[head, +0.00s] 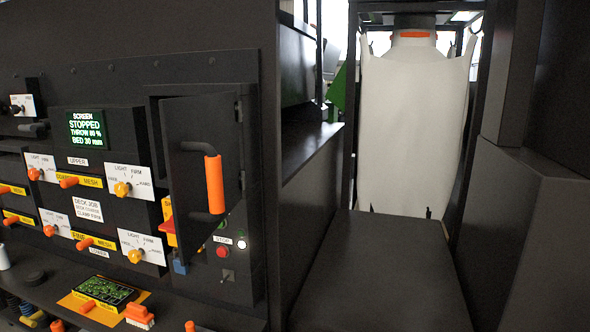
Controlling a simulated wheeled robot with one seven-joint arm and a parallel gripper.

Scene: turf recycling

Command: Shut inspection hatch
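The inspection hatch (182,131) is a dark door in the machine's front, in the middle-left of the head view. Its hinges are on its right side, and it stands ajar, its left edge swung out from the frame. An orange grip (214,184) on a dark bent bar is fixed to its face. A dark recess shows along the hatch's left side. Part of a red and yellow item (167,222) shows at its lower left, partly hidden. My gripper is not in view.
Buttons, including a red one (222,252), sit below the hatch. Left are a green-text screen (87,129) and several orange-knobbed controls. A ledge (35,277) below holds a brush (140,316) and a green-filled tray (105,291). A white bulk bag (412,130) hangs at right.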

